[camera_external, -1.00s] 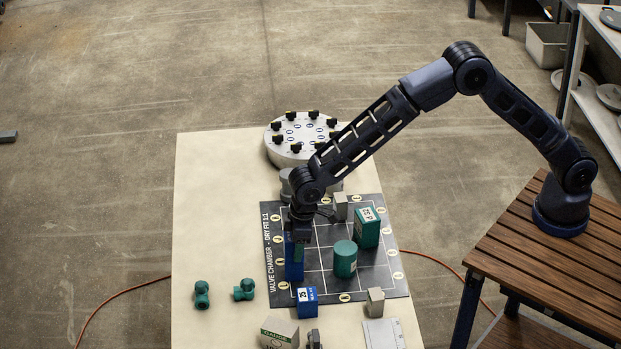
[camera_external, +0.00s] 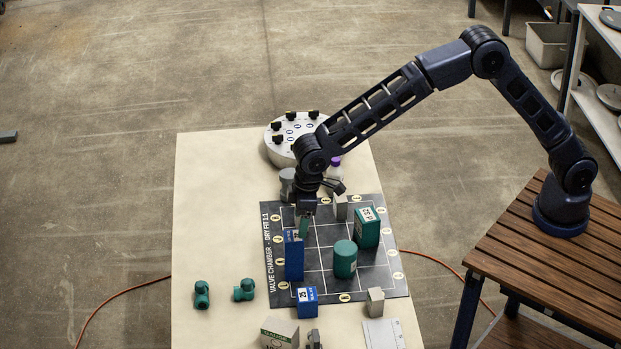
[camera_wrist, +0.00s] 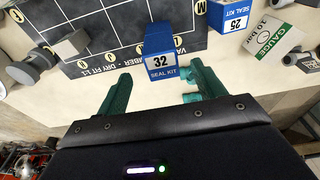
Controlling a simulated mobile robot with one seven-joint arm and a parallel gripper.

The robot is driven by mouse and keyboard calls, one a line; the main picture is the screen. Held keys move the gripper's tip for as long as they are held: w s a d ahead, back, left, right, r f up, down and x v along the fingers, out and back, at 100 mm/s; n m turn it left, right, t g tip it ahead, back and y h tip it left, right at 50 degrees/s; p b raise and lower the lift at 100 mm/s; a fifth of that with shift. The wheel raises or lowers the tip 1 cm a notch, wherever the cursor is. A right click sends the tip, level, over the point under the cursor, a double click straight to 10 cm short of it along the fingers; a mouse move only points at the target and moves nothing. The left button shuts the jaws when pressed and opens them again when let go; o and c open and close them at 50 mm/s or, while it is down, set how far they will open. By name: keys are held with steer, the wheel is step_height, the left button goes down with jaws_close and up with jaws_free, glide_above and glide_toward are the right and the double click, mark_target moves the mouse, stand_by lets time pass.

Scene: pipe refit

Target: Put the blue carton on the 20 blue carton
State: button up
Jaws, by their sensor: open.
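A tall blue shape (camera_external: 294,259) stands upright on the left side of the dark grid mat in the external view; I cannot tell whether it is one carton or two stacked. The wrist view shows a blue carton marked 32 SEAL KIT (camera_wrist: 161,66), beyond and between my fingertips. No number 20 can be read. A smaller blue carton marked 25 (camera_external: 307,301) stands at the mat's front edge; it also shows in the wrist view (camera_wrist: 234,18). My gripper (camera_external: 304,224) is open and empty, with green fingers, above and behind the tall blue shape.
A green cylinder (camera_external: 345,260) and a green carton marked 32 (camera_external: 367,228) stand on the mat (camera_external: 320,283). Grey blocks stand at its edges. A round white holder with black knobs (camera_external: 290,150) is behind. Two green fittings (camera_external: 244,290) lie at left. The table's left side is mostly clear.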

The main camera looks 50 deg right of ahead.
steer(key=shift+s+d+r, duration=0.1)
steer(key=shift+s+r, duration=0.05)
steer(key=shift+r, duration=1.3)
steer(key=d+r+m, duration=0.1)
steer(key=d+r, duration=0.6)
steer(key=d, duration=0.5)
steer(key=d+r+m+t, duration=0.15)
steer(key=d+r, duration=0.45)
steer(key=d, duration=0.6)
steer(key=d+r+m, duration=0.1)
steer(key=d+r, duration=0.6)
steer(key=d, duration=0.5)
steer(key=s+d+r+m, duration=0.1)
steer(key=s+d, duration=0.4)
steer(key=d, duration=0.4)
steer(key=s+d+r+m, duration=0.2)
steer(key=s+d, duration=0.4)
steer(key=d, duration=0.2)
steer(key=s+d+f+m+t, duration=0.1)
steer(key=s+d+f, duration=0.1)
steer(key=s+d, duration=0.4)
steer(key=s+d+f+m+t+h, duration=0.1)
steer(key=s+d+f, duration=0.2)
steer(key=s+d, duration=0.3)
steer(key=s, duration=0.4)
steer(key=shift+s, duration=0.25)
